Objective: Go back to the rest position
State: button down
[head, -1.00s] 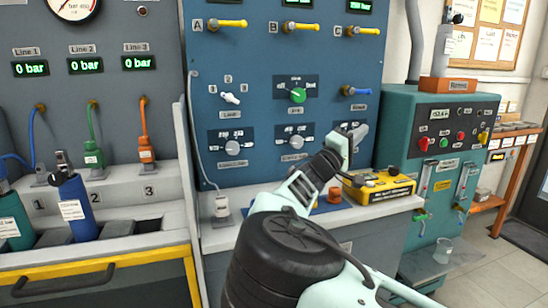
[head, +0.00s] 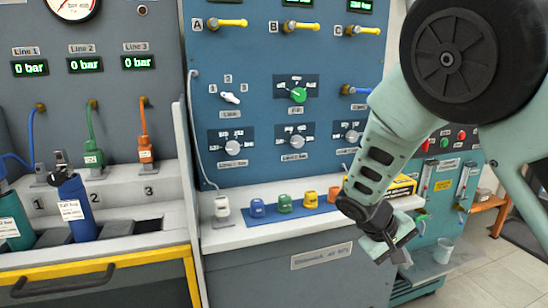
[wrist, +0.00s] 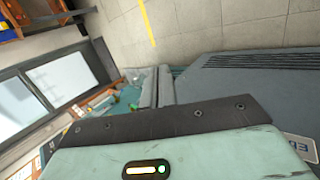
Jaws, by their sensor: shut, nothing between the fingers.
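My gripper (head: 398,256) hangs at the lower right in the head view, in front of the bench's front edge, pointing down and to the right. It is shut with nothing held. My arm is folded, with its elbow high at the upper right. The blue test panel (head: 262,130) stands behind, apart from the gripper. Its green knob (head: 298,95) and white switch (head: 230,98) are in clear view.
Several small coloured blocks sit on a blue mat (head: 275,218) on the bench. A yellow box (head: 402,187) is partly hidden behind my arm. A teal cabinet (head: 455,200) stands right, with a clear cup (head: 443,250) low beside it. Two cylinders stand at left, one blue (head: 76,210).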

jog(key=s+a+r+n+y, duration=0.25)
jog(key=s+a, duration=0.25)
jog(key=s, duration=0.4)
jog(key=s+a+r+n+y, duration=0.1)
jog(key=s+a+r+y, duration=0.25)
jog(key=s, duration=0.55)
jog(key=s+a+r+n+y, duration=0.2)
jog(key=s+a, duration=0.4)
jog(key=s, duration=0.3)
notch_tip(320, 180, up, 15)
jog(key=p, duration=1.5)
jog(key=shift+w+d+g, duration=0.15)
jog(key=shift+w+g, duration=0.15)
